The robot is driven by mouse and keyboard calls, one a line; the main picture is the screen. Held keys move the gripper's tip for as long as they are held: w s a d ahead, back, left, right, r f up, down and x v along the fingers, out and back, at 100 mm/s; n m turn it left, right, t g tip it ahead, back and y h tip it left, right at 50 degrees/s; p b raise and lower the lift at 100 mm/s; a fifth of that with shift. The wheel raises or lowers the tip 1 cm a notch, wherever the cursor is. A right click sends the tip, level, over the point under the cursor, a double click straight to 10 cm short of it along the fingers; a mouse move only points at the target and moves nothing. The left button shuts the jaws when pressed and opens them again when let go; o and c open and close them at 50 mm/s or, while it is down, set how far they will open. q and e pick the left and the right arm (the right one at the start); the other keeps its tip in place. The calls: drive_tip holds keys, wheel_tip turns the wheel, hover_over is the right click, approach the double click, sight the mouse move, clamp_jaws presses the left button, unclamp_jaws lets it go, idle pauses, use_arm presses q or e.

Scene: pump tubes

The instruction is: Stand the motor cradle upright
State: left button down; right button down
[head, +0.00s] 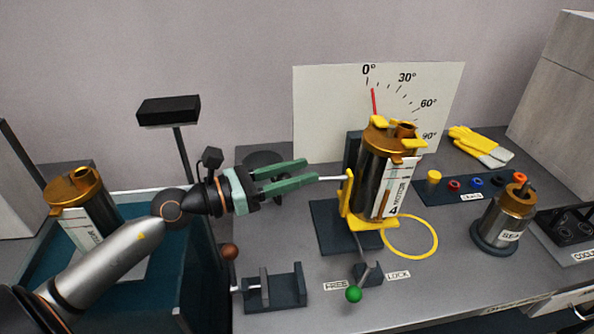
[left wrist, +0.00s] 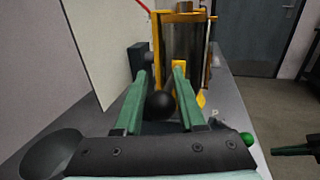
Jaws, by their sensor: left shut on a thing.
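The motor cradle (head: 347,207) is a yellow frame on a dark base plate, holding a dark, gold-capped motor (head: 376,180) that stands nearly upright. The red pointer (head: 374,101) on the angle board is close to 0°. My left gripper (head: 306,171) is left of the cradle, its green fingers closed around the end of the cradle's grey handle rod (head: 335,178). In the left wrist view the black ball knob (left wrist: 160,105) lies between the fingers. A dark green part (left wrist: 296,151) at the right edge there appears to be my right gripper; its jaws are unclear.
A green-knobbed lever (head: 353,294) stands in front between the FREE and LOCK labels. A second gold-capped motor (head: 75,190) is in the teal bin at left. A yellow ring (head: 435,236), a seal unit (head: 504,218) and gloves (head: 480,145) lie to the right.

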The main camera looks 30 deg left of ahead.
use_arm(q)
drive_tip(key=shift+a+f, duration=0.1)
drive_tip(key=shift+f, duration=0.4)
drive_tip(key=c, duration=0.7)
unclamp_jaws()
drive_tip(key=shift+o, duration=1)
drive_tip(key=shift+r, duration=0.2)
drive_tip(key=shift+s+a+f, duration=0.1)
drive_tip(key=shift+s+a, duration=0.15)
drive_tip(key=b+v, duration=0.2)
drive_tip(key=v, duration=0.4)
drive_tip(key=shift+s+a, duration=0.2)
drive_tip(key=shift+s, duration=0.1)
